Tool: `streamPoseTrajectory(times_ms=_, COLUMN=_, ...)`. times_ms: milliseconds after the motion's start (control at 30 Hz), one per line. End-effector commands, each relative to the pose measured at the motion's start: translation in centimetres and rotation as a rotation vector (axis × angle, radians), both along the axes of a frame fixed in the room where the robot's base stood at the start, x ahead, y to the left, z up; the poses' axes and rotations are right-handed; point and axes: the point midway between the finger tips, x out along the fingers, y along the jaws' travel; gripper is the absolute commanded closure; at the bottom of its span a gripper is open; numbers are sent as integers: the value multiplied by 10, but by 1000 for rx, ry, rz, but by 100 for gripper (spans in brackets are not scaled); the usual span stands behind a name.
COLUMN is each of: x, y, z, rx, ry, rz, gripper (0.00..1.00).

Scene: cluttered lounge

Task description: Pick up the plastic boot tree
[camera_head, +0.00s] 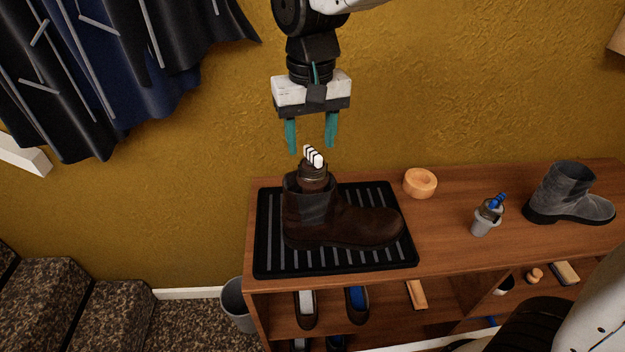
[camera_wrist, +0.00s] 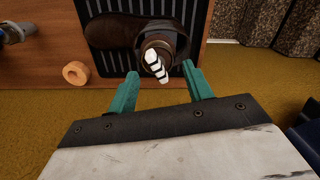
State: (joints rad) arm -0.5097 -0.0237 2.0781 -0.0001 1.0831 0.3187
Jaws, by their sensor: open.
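The boot tree (camera_head: 314,157) shows as a white, dark-striped handle sticking up from the opening of a dark brown boot (camera_head: 350,224). The rest of it is hidden inside the boot. The boot stands upright on a black ribbed tray (camera_head: 264,240). My gripper (camera_head: 312,150) is open and empty above the boot, its teal fingers pointing down just over the handle. In the wrist view the handle (camera_wrist: 155,64) lies just ahead of the gap between my fingertips (camera_wrist: 162,87), apart from both.
On the wooden bench (camera_head: 450,235) stand a tan ring (camera_head: 420,182), a grey cup (camera_head: 484,220) with blue-topped things and a grey boot (camera_head: 569,193). A grey bin (camera_head: 237,303) stands at the left; the yellow wall (camera_head: 420,90) is behind.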

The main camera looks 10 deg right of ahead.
Motion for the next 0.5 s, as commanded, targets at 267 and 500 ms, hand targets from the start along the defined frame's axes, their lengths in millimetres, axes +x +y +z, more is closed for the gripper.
streamPoseTrajectory(times_ms=267, x=-1, y=-2, z=-30, rx=-3, ry=7, rz=-14, gripper=49)
streamPoseTrajectory(times_ms=500, x=4, y=-4, z=-65, rx=-3, ry=7, rz=-14, gripper=49)
